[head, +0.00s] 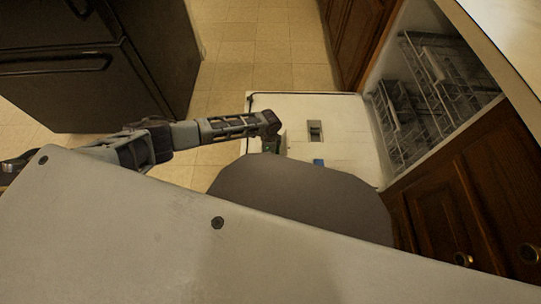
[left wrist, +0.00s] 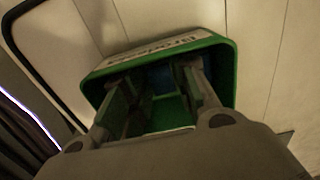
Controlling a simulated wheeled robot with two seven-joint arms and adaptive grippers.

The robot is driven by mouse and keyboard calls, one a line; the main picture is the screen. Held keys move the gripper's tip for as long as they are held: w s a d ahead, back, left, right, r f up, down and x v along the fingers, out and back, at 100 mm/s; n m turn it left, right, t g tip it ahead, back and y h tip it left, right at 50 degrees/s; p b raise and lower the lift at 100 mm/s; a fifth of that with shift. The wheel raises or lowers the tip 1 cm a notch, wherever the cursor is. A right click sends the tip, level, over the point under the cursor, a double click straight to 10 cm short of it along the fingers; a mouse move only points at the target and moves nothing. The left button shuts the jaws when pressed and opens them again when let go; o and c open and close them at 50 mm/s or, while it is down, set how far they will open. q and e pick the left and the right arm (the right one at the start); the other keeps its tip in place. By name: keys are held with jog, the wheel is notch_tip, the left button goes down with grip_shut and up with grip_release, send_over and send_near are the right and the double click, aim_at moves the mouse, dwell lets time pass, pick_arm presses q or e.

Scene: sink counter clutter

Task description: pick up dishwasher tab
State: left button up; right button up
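A green box (left wrist: 228,62) with a white lettered label lies on a pale panelled surface in the left wrist view. Its inside is green, with a dark blue patch (left wrist: 160,82) deep between my fingers. I cannot tell whether that patch is a dishwasher tab. My left gripper (left wrist: 152,88) is open, with its two fingers spread and reaching into the box opening. In the head view my left gripper (head: 274,143) is over the left part of the open dishwasher door, partly hidden by my own body. My right gripper is not in view.
The dishwasher door (head: 352,135) lies open, with a dark dispenser (head: 315,130) and a small blue item (head: 318,162) on it. Wire racks (head: 430,85) stand at right. Wooden cabinets (head: 480,200) and a dark appliance (head: 90,60) flank the tiled floor (head: 260,45).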

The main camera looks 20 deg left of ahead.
pick_arm(q)
jog(key=shift+c, duration=0.2)
jog(key=c, duration=0.4)
jog(key=shift+o, duration=0.2)
jog(key=shift+r, duration=0.15)
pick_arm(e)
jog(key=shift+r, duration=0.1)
pick_arm(q)
jog(key=shift+r+p, duration=0.3)
jog(key=shift+r, duration=0.05)
notch_tip(320, 180, up, 6)
jog(key=p, duration=0.3)
jog(key=shift+r, duration=0.2)
jog(key=shift+r+p, duration=0.6)
jog(key=shift+r, duration=0.7)
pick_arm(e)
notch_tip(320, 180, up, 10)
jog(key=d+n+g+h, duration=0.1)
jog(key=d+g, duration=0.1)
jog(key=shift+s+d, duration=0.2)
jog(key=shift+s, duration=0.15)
